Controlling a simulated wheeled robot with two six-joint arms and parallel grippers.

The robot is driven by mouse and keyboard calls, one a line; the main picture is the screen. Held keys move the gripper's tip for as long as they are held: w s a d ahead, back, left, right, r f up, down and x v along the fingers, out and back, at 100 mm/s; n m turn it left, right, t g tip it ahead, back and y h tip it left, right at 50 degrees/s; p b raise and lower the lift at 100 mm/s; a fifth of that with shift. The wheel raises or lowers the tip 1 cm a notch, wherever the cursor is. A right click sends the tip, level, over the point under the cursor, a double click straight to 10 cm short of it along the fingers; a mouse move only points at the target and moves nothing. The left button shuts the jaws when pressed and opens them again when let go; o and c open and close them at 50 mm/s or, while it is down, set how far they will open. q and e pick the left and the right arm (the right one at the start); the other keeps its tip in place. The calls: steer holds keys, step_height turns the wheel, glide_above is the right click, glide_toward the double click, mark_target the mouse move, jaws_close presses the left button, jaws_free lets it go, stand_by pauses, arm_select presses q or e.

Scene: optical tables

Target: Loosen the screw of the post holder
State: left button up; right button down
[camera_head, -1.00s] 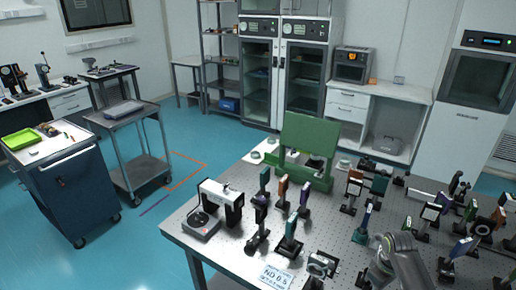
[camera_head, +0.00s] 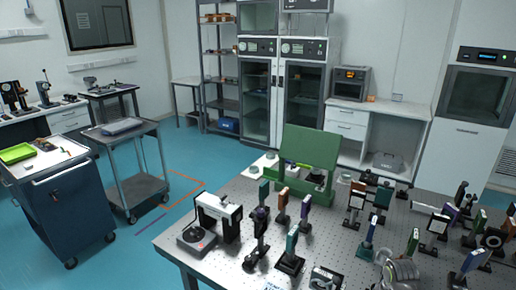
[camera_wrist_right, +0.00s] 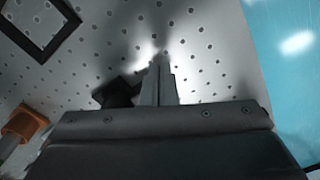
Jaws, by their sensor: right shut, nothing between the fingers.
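Several small optics on posts and holders stand on the perforated optical table (camera_head: 225,258); among them are a green one (camera_head: 289,250) and a dark one (camera_head: 257,238). I cannot tell which post holder the task means, and no screw is clear. My right gripper (camera_wrist_right: 160,62) is shut and empty in the right wrist view, its fingertips close above the perforated top. A dark base (camera_wrist_right: 118,92) lies just left of the fingers, partly hidden behind the gripper body. My left gripper is not in view.
A green stand (camera_head: 310,143) is at the table's back edge. A white-and-black instrument (camera_head: 218,214) stands at its left corner. In the wrist view, a dark square frame (camera_wrist_right: 68,18) and an orange part (camera_wrist_right: 24,122) lie left; blue floor (camera_wrist_right: 290,70) shows beyond the edge.

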steer(key=shift+w+a+r, duration=0.1)
steer(key=shift+w+a, duration=0.05)
steer(key=shift+w, duration=0.1)
stand_by(0.6)
steer(key=shift+r, duration=0.1)
steer(key=shift+w+r+p, duration=0.1)
steer(key=shift+w+p, duration=0.1)
steer(key=shift+p, duration=1.55)
steer(key=shift+p, duration=0.7)
steer(key=shift+s+d+p, duration=0.2)
steer(key=shift+p, duration=0.5)
steer(key=r, duration=0.5)
steer(key=shift+s+d+r, duration=0.1)
steer(key=shift+s+r, duration=0.15)
